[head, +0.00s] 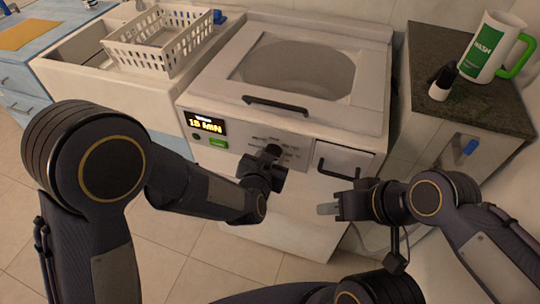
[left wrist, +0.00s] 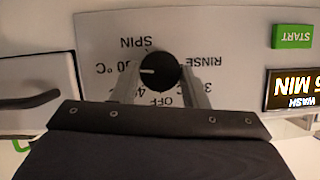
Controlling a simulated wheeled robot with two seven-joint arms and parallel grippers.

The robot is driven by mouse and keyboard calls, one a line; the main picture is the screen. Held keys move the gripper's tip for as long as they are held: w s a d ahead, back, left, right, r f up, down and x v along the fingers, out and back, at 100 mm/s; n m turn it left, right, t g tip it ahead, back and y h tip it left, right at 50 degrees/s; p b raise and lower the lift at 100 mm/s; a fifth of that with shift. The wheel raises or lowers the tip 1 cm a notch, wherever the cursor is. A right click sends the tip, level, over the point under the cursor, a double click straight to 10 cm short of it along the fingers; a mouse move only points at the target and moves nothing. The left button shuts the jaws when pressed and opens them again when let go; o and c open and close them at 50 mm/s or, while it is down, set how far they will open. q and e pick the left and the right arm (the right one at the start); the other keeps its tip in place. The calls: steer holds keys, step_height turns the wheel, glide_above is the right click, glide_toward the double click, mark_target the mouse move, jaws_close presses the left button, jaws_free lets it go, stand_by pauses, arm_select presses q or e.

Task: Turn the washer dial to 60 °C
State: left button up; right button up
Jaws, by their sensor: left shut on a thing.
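The white washer (head: 290,75) stands in the middle of the head view, with a control panel on its front. My left gripper (head: 268,158) is at the panel, shut on the black dial (left wrist: 158,71). In the left wrist view its fingers (left wrist: 158,85) sit on either side of the dial. The panel lettering is upside down there. The dial's white pointer mark points left, towards a partly covered °C label (left wrist: 115,68); its first digit is unclear. SPIN, RINSE and OFF labels surround the dial. My right gripper (head: 335,208) is away from the dial, low before the washer; its jaw opening is unclear.
The display (head: 206,122) reads 15 MIN, with a green START button (head: 218,143) below. A drawer with a dark handle (head: 340,170) is right of the dial. A sink with a white basket (head: 155,45) stands left. A WASH jug (head: 490,48) stands on the right counter.

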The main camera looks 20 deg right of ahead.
arm_select(q)
steer(key=shift+f, duration=0.1)
stand_by(0.3)
steer(key=o, duration=1)
steer(key=v, duration=0.8)
steer(key=shift+d, duration=0.1)
